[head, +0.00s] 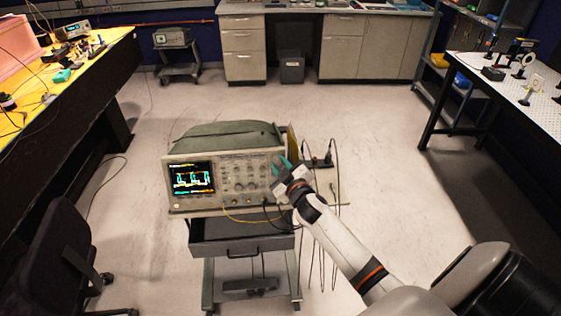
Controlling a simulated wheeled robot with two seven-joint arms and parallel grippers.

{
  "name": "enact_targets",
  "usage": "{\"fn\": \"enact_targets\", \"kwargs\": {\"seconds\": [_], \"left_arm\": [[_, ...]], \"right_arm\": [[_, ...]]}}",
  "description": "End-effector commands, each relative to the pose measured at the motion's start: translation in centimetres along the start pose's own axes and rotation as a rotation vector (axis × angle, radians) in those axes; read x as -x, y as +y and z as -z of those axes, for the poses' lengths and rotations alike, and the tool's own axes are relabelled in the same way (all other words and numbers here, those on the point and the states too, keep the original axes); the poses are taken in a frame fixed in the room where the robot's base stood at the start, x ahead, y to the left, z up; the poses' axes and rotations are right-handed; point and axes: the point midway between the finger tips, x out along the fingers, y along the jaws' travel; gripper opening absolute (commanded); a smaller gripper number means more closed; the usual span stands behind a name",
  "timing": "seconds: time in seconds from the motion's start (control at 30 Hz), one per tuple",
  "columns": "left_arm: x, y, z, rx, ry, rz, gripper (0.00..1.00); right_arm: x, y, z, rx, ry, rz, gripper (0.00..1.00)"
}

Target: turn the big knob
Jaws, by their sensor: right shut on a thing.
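An oscilloscope (222,163) with a lit screen (191,180) stands on a cart in the middle of the head view. Its front panel carries several knobs (238,181) right of the screen. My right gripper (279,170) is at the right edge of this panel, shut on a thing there. The gripper hides what it holds, most likely the big knob; I cannot see its turn angle. My left gripper is not in view.
The cart has an open drawer (242,241) under the oscilloscope, and cables hang at its right side. A workbench (100,62) stands left, a perforated optical table (520,85) right, and a chair (50,255) lower left. The floor around the cart is mostly clear.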

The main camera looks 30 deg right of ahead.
Motion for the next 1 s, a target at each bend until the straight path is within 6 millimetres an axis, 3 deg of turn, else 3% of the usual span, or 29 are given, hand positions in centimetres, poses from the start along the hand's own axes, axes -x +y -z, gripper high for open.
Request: {"fn": "enact_targets", "kwargs": {"seconds": [0.57, 0.6, 0.7, 1.0], "left_arm": [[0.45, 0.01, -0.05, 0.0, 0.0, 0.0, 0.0], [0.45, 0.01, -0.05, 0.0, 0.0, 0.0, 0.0], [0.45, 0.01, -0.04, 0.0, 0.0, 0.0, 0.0], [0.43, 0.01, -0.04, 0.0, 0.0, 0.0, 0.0]], "right_arm": [[0.01, 0.01, 0.05, 0.033, 0.002, -0.016, 0.03], [0.01, 0.01, 0.05, 0.033, 0.002, -0.016, 0.31], [0.01, 0.01, 0.04, 0.033, 0.002, -0.016, 0.47], [0.08, -0.01, 0.04, 0.032, 0.001, -0.015, 0.48]]}}
